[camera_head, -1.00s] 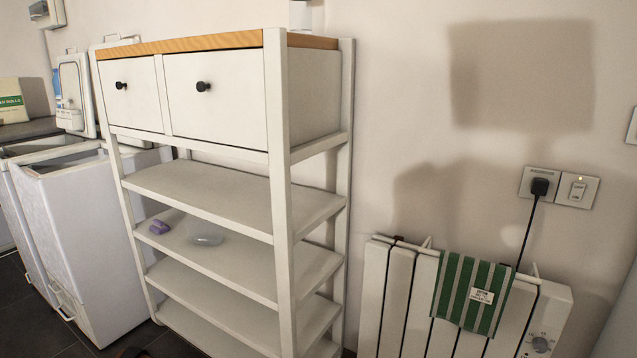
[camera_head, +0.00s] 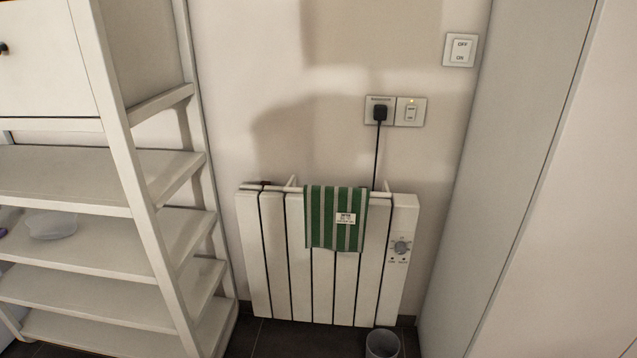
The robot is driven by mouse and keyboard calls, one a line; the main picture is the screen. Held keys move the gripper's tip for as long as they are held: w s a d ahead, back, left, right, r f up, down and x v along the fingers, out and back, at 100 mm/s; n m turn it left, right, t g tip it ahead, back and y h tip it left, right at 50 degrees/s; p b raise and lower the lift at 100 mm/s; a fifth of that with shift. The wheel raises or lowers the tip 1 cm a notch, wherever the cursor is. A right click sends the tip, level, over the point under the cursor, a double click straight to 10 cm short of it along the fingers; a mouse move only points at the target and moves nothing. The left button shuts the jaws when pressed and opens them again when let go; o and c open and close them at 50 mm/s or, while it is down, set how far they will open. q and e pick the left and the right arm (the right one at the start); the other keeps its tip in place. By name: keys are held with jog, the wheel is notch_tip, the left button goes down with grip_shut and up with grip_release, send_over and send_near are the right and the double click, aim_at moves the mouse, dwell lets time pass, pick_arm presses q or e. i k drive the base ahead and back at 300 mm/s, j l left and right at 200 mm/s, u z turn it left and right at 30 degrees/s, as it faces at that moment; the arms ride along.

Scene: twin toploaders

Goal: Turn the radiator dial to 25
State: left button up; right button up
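The radiator (camera_head: 273,260) is a white panelled electric heater against the wall, in the lower middle of the head view. Its dial (camera_head: 401,247) is a small grey round knob on the control panel at the radiator's right end. The dial's markings are too small to read. A green striped towel (camera_head: 322,220) with a white label hangs over the radiator's top rail, left of the dial, and does not cover it. Neither of my grippers shows in the view.
A white shelf unit (camera_head: 135,180) stands at the left. A tall pale panel (camera_head: 510,190) stands close to the right of the radiator. A small bin (camera_head: 382,345) is on the floor below the dial. A black plug (camera_head: 380,112) sits in the wall socket above.

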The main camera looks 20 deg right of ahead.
aim_at(401, 249)
jog(key=z, duration=1.3)
